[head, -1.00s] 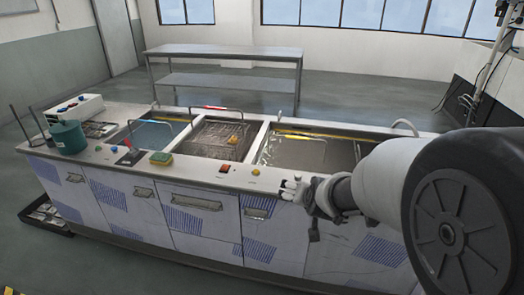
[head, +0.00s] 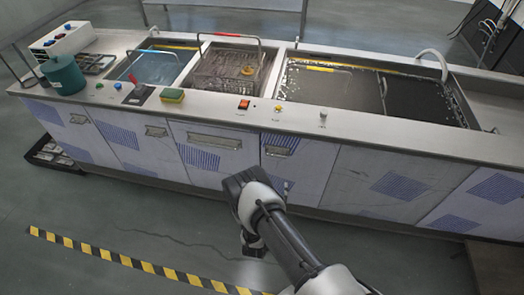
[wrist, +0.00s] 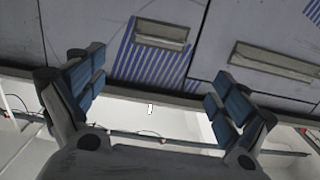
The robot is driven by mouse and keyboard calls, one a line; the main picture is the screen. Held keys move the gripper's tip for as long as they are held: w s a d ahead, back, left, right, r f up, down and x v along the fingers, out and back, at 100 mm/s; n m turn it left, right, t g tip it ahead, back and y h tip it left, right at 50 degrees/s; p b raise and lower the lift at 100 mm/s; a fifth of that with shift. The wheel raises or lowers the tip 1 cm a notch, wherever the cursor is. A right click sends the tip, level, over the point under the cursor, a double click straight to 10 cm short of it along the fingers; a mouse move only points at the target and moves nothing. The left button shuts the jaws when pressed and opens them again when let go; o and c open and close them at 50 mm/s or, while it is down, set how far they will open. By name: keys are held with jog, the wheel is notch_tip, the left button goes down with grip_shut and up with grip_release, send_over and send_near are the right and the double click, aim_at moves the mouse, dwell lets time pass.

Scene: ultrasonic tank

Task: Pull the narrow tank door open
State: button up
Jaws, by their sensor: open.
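The narrow tank door (head: 301,178) is in the front of the tank bench, right of a wider door. It looks shut. Its bar handle (head: 280,150) sits near the top, over a blue striped patch. The wrist view is upside down and shows the same handle (wrist: 161,35) at the top, ahead of my gripper. My gripper (wrist: 156,92) is open and empty, its blue-padded fingers spread wide either side of the handle's line and apart from it. In the head view my wrist is in front of the doors and mostly hides the fingers.
The wider door's long handle (head: 214,141) is close by on the left; it also shows in the wrist view (wrist: 272,60). The countertop (head: 330,128) overhangs the doors. A black tray (head: 52,155) lies on the floor at left. Floor before the bench is clear, with hazard tape.

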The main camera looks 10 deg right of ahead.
jog(key=s+f, duration=0.1)
jog(key=b, duration=0.6)
send_over(276, 158)
jog(key=s, duration=0.3)
jog(key=shift+s+a+n+t, duration=0.2)
jog(key=shift+n+t, duration=0.1)
jog(key=shift+c, duration=0.4)
jog(key=c, duration=1.3)
jog(key=shift+s+p, duration=0.1)
jog(key=shift+p, duration=0.2)
jog(key=shift+s, duration=0.1)
